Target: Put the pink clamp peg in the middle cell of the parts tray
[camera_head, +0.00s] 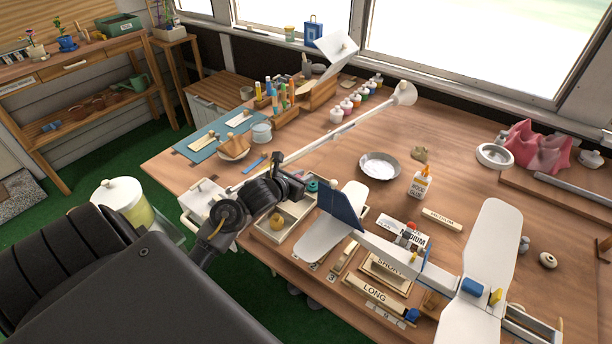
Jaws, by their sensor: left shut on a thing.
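My left gripper (296,186) reaches in from the left and is low over the parts tray (272,236). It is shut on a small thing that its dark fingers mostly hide. I cannot make out the pink clamp peg for certain. The tray is pale with divided cells. A yellow round part (277,221) sits in a near cell, and a teal round part (312,186) shows at the far right. My gripper and arm cover much of the tray, including its middle. My right gripper is not in view.
A white model plane (400,250) lies close to the tray's right side, its wing beside it. Labelled wooden blocks (376,293) lie at the front. A metal bowl (380,166) and glue bottle (420,184) stand farther back. Bare bench shows between bowl and paint bottles.

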